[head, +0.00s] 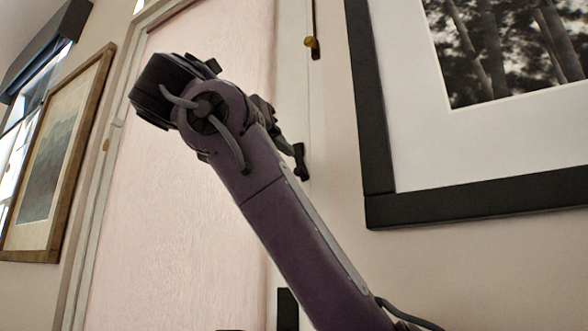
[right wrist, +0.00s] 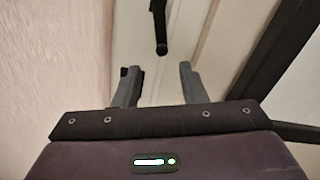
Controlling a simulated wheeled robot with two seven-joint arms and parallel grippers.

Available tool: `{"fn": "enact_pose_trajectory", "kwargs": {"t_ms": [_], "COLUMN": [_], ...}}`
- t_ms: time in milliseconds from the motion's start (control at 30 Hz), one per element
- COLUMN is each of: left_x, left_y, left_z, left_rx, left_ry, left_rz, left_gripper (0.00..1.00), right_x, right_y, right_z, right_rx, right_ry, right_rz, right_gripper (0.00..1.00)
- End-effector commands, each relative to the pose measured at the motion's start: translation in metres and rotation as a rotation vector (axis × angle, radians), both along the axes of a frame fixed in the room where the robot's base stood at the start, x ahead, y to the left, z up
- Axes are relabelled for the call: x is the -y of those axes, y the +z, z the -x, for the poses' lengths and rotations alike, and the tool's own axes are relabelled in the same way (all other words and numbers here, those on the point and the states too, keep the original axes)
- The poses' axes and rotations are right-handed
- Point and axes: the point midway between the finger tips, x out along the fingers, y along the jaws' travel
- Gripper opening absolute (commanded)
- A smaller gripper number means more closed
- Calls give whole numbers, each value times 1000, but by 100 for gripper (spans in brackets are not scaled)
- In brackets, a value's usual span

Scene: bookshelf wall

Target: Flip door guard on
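The pale pink door (head: 180,220) is closed in its cream frame. A small dark fitting with a brass-coloured knob (head: 312,42) sits high on the frame's right side. In the right wrist view a dark bar with a rounded end (right wrist: 161,48), probably the door guard, hangs ahead of my right gripper (right wrist: 157,70). The two grey fingers are apart, with nothing between them. A small dark piece shows behind the left finger; I cannot tell what it is. In the head view my right forearm hides most of the gripper. My left gripper is not in view.
A large black-framed picture (head: 480,208) hangs on the wall right of the door, close to my right arm. A wooden-framed picture (head: 60,150) and a window (head: 22,120) are at the left. A dark fitting (head: 287,308) shows low at the door's right edge.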

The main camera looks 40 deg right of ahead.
Motion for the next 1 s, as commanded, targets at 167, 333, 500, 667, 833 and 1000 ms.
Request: {"fn": "enact_pose_trajectory", "kwargs": {"t_ms": [167,333,500,667,833,1000], "left_x": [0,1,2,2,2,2], "left_y": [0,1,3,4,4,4], "left_z": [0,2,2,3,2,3], "left_rx": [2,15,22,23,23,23], "left_ry": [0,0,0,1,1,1], "left_rz": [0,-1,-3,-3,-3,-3], "left_gripper": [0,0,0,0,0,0], "right_x": [23,48,66,72,72,72], "right_y": [0,-1,0,1,1,1], "right_z": [-4,-15,-23,-26,-26,-26], "right_rx": [-7,-4,-3,-3,-3,-3], "right_ry": [-15,-13,-10,-8,-8,-8], "right_rz": [-6,-5,-4,-3,-3,-3], "right_gripper": [38,38,38,38,38,21]}}
